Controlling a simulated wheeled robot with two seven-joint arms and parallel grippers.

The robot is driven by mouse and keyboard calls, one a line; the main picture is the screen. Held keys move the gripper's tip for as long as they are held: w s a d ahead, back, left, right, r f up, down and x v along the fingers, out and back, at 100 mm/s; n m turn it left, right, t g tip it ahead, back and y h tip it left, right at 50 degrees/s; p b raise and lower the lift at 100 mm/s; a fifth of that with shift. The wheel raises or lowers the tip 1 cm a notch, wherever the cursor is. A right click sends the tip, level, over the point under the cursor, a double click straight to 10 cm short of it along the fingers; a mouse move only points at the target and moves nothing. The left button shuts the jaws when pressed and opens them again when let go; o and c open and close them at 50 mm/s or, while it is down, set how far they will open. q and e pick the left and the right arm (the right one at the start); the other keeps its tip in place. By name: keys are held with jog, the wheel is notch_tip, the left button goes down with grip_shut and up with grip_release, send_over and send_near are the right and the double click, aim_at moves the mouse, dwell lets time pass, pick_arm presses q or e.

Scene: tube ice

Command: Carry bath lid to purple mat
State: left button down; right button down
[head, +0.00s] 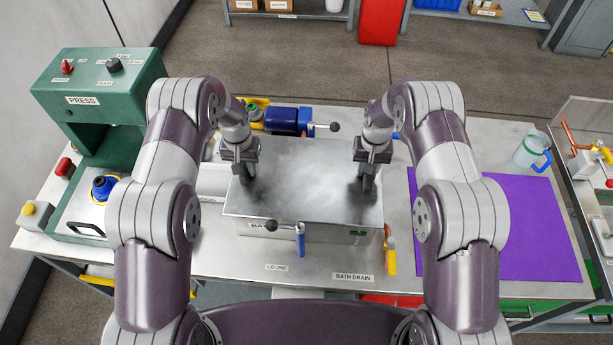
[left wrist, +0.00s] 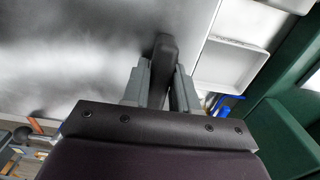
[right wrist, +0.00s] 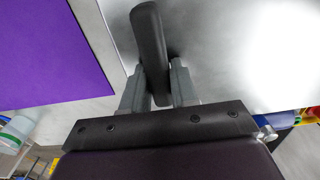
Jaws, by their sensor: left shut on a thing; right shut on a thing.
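The bath lid (head: 305,180) is a flat grey metal sheet on top of the bath (head: 310,231) in the middle of the bench. It has a dark upright handle near each side. My left gripper (head: 243,172) is shut on the lid's left handle (left wrist: 162,62). My right gripper (head: 368,175) is shut on the right handle (right wrist: 150,45). I cannot tell whether the lid rests on the bath or is slightly raised. The purple mat (head: 540,230) lies flat at the right of the bench, partly hidden by my right arm. It also shows in the right wrist view (right wrist: 45,55).
A green press (head: 95,85) stands at the left. A blue motor-like part (head: 287,119) sits behind the bath. A clear jug (head: 530,152) with a blue handle stands at the mat's far right corner. A valve lever (head: 285,226) projects at the bath's front. The visible mat surface is bare.

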pick_arm(q)
jog(key=shift+w+r, duration=0.1)
pick_arm(e)
jog(key=shift+w+r, duration=0.1)
jog(key=shift+r, duration=0.05)
dwell(0.4)
